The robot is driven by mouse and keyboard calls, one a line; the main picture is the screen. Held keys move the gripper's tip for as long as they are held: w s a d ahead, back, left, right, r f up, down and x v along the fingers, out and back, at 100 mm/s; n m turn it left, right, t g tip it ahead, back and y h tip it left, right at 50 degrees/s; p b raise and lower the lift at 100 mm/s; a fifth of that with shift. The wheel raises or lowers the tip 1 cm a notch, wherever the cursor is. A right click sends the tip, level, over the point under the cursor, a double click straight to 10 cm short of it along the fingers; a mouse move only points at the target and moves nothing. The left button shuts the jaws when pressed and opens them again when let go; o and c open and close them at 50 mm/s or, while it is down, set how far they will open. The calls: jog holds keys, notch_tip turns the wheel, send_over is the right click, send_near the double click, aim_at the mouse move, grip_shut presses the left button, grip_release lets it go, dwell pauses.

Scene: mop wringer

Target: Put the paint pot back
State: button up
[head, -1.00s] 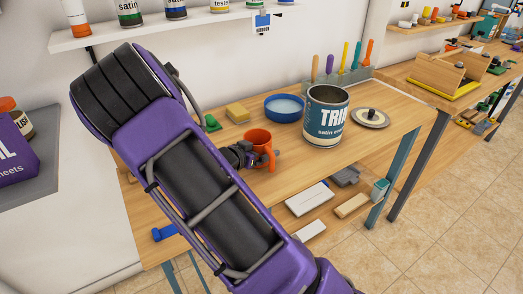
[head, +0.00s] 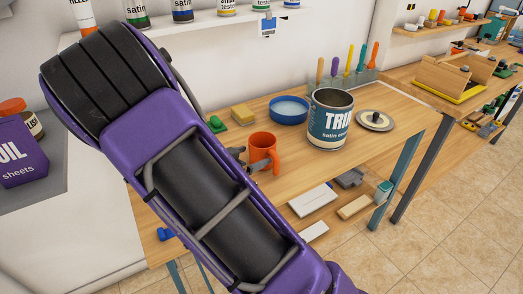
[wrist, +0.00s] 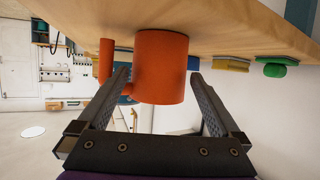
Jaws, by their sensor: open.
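An orange pot with a side handle (head: 262,146) stands upright on the wooden bench, left of the large tin. It also shows close up in the wrist view (wrist: 163,65), where the bench is at the top of the picture. My gripper (head: 251,160) is open at the pot; it also shows in the wrist view (wrist: 158,80). There one finger lies between the pot's body and its handle, and the other lies beside the opposite side. Gaps show between fingers and pot body. A large blue and white open paint tin marked TRIM (head: 330,122) stands to the right.
A round lid (head: 375,121) lies right of the tin. A blue dish (head: 288,108), a yellow sponge (head: 242,115) and a green piece (head: 216,124) are behind the pot. A tool rack (head: 347,78) stands at the back. Paint tins line the wall shelf (head: 215,20). The bench's front right is clear.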

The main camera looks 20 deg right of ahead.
aim_at(255, 155)
jog(key=shift+v, duration=2.1)
